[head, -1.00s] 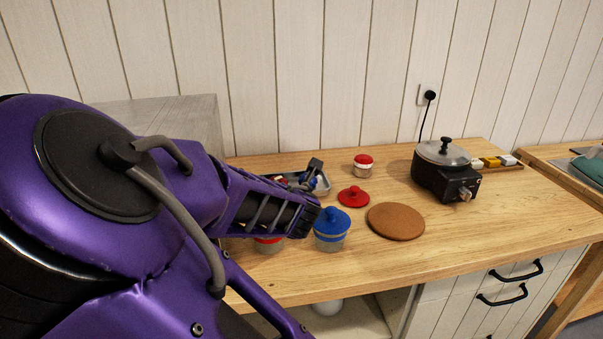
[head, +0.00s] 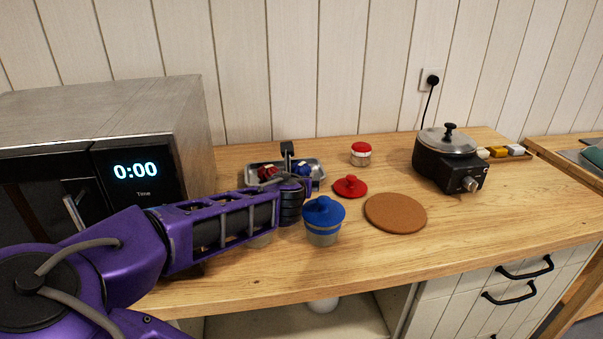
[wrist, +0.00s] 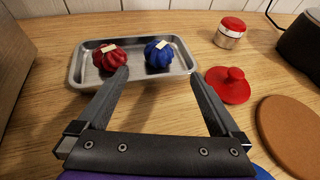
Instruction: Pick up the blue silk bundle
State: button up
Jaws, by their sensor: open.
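The blue silk bundle (wrist: 158,53) is a round, gathered ball with a pale tag on top. It sits in the right half of a shallow metal tray (wrist: 142,80), beside a red bundle (wrist: 109,58). In the head view the blue bundle (head: 302,169) shows small at the tray's right, partly hidden by my arm. My gripper (wrist: 160,80) is open and empty in the wrist view, its two fingers spread at the tray's near side. The blue bundle lies beyond the fingertips, a little left of the right finger, and is not touched.
A jar with a blue lid (head: 323,220) stands close to my wrist. A red lid (head: 350,186), a red-topped jar (head: 361,153) and a cork mat (head: 395,213) lie to the right. A black electric pot (head: 447,160) stands farther right. A microwave (head: 150,130) stands at left.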

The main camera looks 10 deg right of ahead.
aim_at(300, 170)
jog(key=b+x, duration=0.1)
jog(key=x, duration=1.1)
jog(key=shift+a+r, duration=0.1)
jog(key=shift+a, duration=0.05)
jog(key=shift+c, duration=0.3)
